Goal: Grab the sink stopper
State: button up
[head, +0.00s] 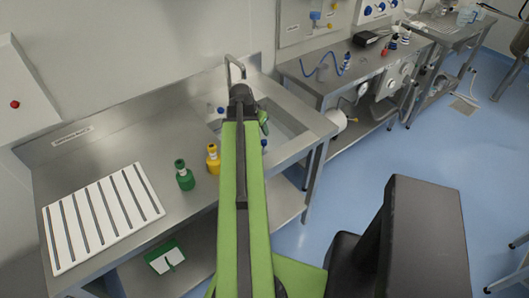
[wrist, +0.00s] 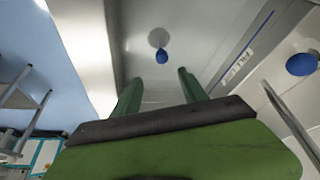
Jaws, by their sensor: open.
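In the wrist view, a blue knob (wrist: 161,56) stands at a round grey disc (wrist: 158,38) on the metal sink surface; this looks like the sink stopper. My gripper (wrist: 158,80) has its two green fingers apart, with nothing between them. The knob appears beyond the fingertips, roughly in line with the gap, and apart from them. In the head view, my arm reaches over the sink (head: 288,122) and hides part of the basin. A small blue spot (head: 264,142) shows just right of my arm there.
A tap (head: 235,66) rises behind the sink. Another blue knob (wrist: 301,64) is at the right of the wrist view. Green (head: 185,178) and yellow (head: 213,160) bottles and a white slotted board (head: 103,217) are on the counter to the left.

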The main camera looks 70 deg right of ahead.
aim_at(266, 144)
jog(key=b+x, duration=0.9)
jog(key=x, duration=0.2)
jog(key=shift+a+f, duration=0.1)
jog(key=shift+f, duration=0.1)
jog(key=b+x, duration=0.5)
jog(key=shift+w+f, duration=0.15)
grip_shut()
